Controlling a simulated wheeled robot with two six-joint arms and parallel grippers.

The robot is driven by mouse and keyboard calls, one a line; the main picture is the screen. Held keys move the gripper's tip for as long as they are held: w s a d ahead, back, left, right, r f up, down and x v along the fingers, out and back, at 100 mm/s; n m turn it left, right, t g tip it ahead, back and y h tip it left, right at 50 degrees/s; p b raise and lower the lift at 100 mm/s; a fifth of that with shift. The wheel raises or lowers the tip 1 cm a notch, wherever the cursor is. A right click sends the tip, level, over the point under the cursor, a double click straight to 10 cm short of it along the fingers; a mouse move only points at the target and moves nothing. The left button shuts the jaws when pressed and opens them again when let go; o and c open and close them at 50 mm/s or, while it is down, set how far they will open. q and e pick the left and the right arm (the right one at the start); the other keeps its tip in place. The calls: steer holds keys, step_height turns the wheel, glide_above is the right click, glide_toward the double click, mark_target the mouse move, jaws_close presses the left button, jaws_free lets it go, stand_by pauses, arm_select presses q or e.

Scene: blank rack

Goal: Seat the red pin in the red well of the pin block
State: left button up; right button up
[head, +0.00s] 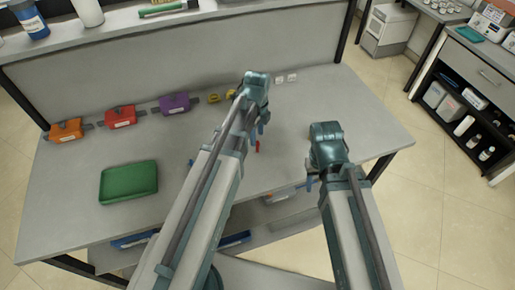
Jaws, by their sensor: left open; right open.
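A small red upright piece (257,146), probably the red pin, shows on the bench just below my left gripper. My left gripper (260,131) is open and points down close to it; I cannot tell whether they touch. My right gripper (310,183) is open and empty near the bench's front right, apart from the red piece. I cannot make out the pin block or its red well; my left arm covers the middle of the bench. A small blue bit (191,162) shows beside that arm.
Orange (66,130), red (120,117) and purple (175,104) blocks stand along the back left. A green tray (128,183) lies at the front left. Small yellow pieces (213,98) and white pieces (292,77) sit at the back. The bench's right side is clear.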

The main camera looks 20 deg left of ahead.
mark_target(258, 147)
arm_select(q)
step_height(258, 147, down, 4)
steer(key=b, duration=0.3)
steer(key=shift+d+f, duration=0.1)
steer(key=shift+f, duration=0.1)
steer(key=shift+r, duration=0.1)
jaws_close()
